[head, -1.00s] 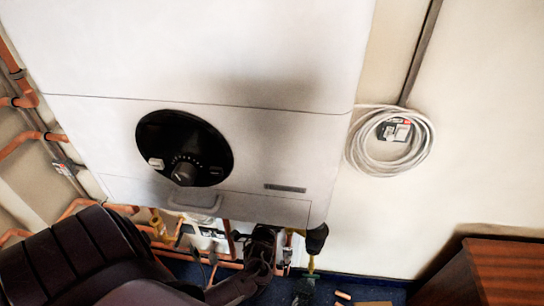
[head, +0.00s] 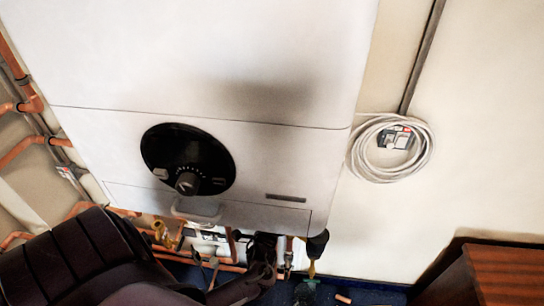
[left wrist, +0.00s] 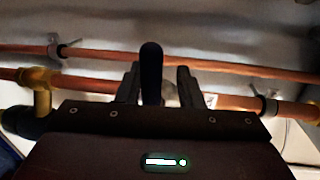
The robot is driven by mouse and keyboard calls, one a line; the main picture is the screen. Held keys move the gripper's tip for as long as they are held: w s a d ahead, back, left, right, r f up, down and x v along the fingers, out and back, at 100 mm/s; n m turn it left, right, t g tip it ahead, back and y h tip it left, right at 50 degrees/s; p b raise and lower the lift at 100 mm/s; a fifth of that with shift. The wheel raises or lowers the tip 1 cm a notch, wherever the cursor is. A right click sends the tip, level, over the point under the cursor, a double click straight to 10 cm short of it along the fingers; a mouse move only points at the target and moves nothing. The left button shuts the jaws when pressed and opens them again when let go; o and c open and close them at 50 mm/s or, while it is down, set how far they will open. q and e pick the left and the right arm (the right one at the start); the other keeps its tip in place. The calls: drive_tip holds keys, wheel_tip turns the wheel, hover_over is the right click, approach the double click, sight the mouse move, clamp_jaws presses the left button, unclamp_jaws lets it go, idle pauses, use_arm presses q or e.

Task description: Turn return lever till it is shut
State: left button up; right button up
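In the left wrist view a dark, round-ended upright lever handle (left wrist: 151,75) stands between the two fingers of my left gripper (left wrist: 158,85). It is close to the left finger, with a gap to the right finger, so the gripper looks open around it. I cannot tell whether the left finger touches it. Whether this is the return lever is not marked. In the head view my left gripper (head: 263,247) is a dark shape under the boiler's lower edge; the lever cannot be made out there. My right gripper is not in view.
The white boiler (head: 215,75) with its black dial panel (head: 188,160) hangs above. Copper pipes (left wrist: 90,83) run behind my fingers, with a brass elbow (left wrist: 38,85) at left. A coiled white cable (head: 355,150) hangs on the wall; a wooden cabinet (head: 505,270) stands at right.

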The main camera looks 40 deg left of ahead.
use_arm(q)
drive_tip(key=shift+s+f, duration=0.1)
drive_tip(key=shift+f, duration=0.05)
drive_tip(key=shift+s+d, duration=0.15)
drive_tip(key=shift+s, duration=0.05)
drive_tip(key=b+v, duration=0.1)
drive_tip(key=v, duration=0.6)
idle(0.4)
drive_tip(key=s+d+f+n+g+h+b, duration=0.25)
drive_tip(key=s+f, duration=0.25)
drive_tip(key=f, duration=0.7)
drive_tip(key=s+d+f+n+g+h+b, duration=0.1)
drive_tip(key=s+d+f+g+h, duration=0.2)
drive_tip(key=f, duration=0.9)
drive_tip(key=s+d+f+n+g+h+b, duration=0.1)
drive_tip(key=s+d+f+n+g, duration=0.2)
drive_tip(key=s+f, duration=0.5)
drive_tip(key=s+d+f+n+g+h+b, duration=0.2)
drive_tip(key=s+f, duration=0.7)
drive_tip(key=s, duration=0.8)
drive_tip(key=shift+d+f+n+g, duration=0.3)
drive_tip(key=shift+d+n+g, duration=0.4)
drive_tip(key=shift+g, duration=0.45)
drive_tip(key=shift+s, duration=0.1)
